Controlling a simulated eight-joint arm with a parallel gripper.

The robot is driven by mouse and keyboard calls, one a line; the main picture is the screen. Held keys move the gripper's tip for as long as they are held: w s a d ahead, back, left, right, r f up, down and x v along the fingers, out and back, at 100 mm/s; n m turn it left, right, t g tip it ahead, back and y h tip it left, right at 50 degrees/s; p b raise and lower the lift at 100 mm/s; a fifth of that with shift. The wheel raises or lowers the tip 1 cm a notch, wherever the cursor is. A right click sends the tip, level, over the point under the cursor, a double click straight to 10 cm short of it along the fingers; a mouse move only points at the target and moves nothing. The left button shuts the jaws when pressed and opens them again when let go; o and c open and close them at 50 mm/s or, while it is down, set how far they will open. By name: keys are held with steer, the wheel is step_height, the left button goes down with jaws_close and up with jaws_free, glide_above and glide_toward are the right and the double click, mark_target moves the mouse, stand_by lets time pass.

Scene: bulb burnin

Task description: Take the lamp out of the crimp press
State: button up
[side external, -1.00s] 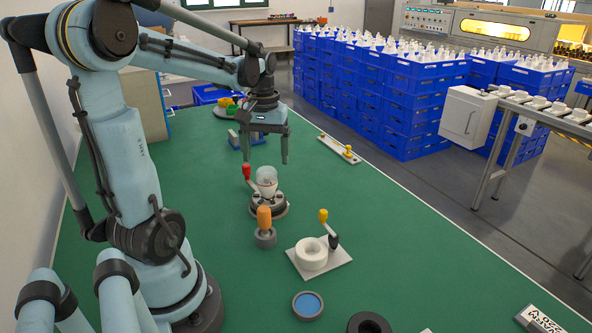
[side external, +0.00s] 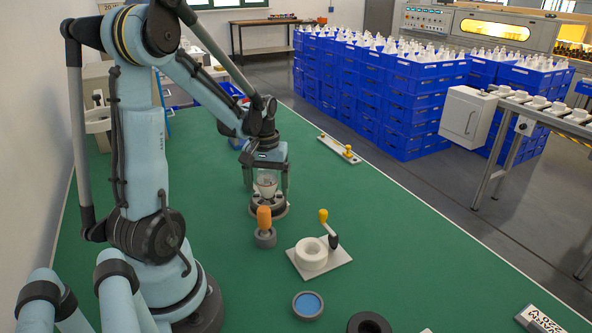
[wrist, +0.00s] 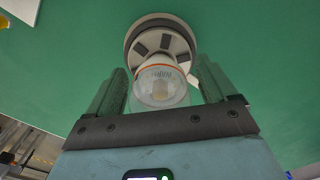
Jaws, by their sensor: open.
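The lamp (side external: 267,181) is a clear glass bulb standing upright in the round grey crimp press (side external: 267,210). In the wrist view the lamp (wrist: 160,88) shows printed marks on its glass and an orange ring, with the pale press (wrist: 160,36) behind it. My gripper (side external: 266,187) points down over the lamp, one finger on each side. In the wrist view my gripper (wrist: 160,92) is open with the lamp between its fingers. I cannot tell if either finger touches the glass. The press's red lever is hidden in the side view.
An orange-handled tool (side external: 264,222) stands close in front of the press. A white ring fixture (side external: 311,254) with a yellow-knobbed lever is to the right. A blue-filled dish (side external: 307,306) and a black ring (side external: 368,322) lie nearer.

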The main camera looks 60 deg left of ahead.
steer(key=shift+f, duration=0.1)
steer(key=shift+c, duration=0.2)
steer(key=c, duration=1.1)
steer(key=shift+r, duration=2.1)
steer(key=shift+w+d+r, duration=0.25)
steer(key=shift+d+r, duration=1.65)
steer(key=shift+w+d+r, duration=0.3)
steer(key=shift+d+r, duration=1.6)
steer(key=shift+d, duration=0.05)
steer(key=shift+w+d+r, duration=0.25)
steer(key=shift+d+r, duration=1.65)
